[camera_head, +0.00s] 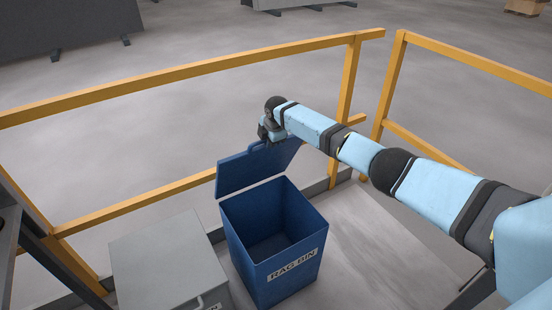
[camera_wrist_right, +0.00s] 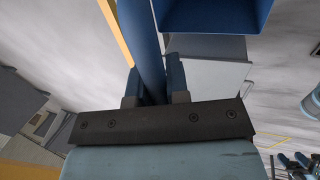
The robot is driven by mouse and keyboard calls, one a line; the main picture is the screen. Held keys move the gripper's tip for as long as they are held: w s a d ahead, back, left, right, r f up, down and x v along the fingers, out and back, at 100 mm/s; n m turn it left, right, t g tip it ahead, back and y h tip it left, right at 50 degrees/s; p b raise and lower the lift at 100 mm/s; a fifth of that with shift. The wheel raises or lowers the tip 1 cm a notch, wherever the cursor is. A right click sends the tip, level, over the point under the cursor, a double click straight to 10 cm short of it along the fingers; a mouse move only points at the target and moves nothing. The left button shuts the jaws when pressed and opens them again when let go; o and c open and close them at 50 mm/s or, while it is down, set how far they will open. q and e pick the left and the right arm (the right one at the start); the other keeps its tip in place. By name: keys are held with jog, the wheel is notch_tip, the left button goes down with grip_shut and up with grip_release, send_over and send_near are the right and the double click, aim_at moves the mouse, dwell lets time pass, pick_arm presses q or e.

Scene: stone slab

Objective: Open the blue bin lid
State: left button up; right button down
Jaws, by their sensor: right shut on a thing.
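The blue bin (camera_head: 271,240) stands on the floor with a "RAG BIN" label on its front; its inside looks empty. Its blue lid (camera_head: 255,167) is raised at the back of the bin, tilted up and leaving the top open. My right gripper (camera_head: 266,139) is at the lid's upper edge. In the right wrist view the two fingers of my right gripper (camera_wrist_right: 155,92) are shut on the lid (camera_wrist_right: 141,40), seen edge-on between them, and the bin (camera_wrist_right: 213,14) shows at the top.
A grey box (camera_head: 165,262) with a handle stands close to the bin's left. A yellow railing (camera_head: 190,75) runs behind the bin, with another yellow railing (camera_head: 470,62) at the right. Grey floor (camera_head: 365,250) is clear right of the bin, under my right arm.

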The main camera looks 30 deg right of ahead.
pick_arm(q)
jog(key=shift+w+f, duration=0.35)
pick_arm(e)
jog(key=shift+w+r, duration=0.2)
jog(key=shift+w, duration=0.35)
jog(key=shift+w+r, duration=0.2)
jog(key=shift+w, duration=0.35)
jog(key=c, duration=1.1)
grip_release()
jog(key=shift+a+r, duration=0.1)
jog(key=shift+r, duration=0.25)
pick_arm(q)
jog(key=shift+r, duration=0.3)
pick_arm(e)
jog(key=v, duration=1.3)
jog(key=shift+s+r, duration=0.1)
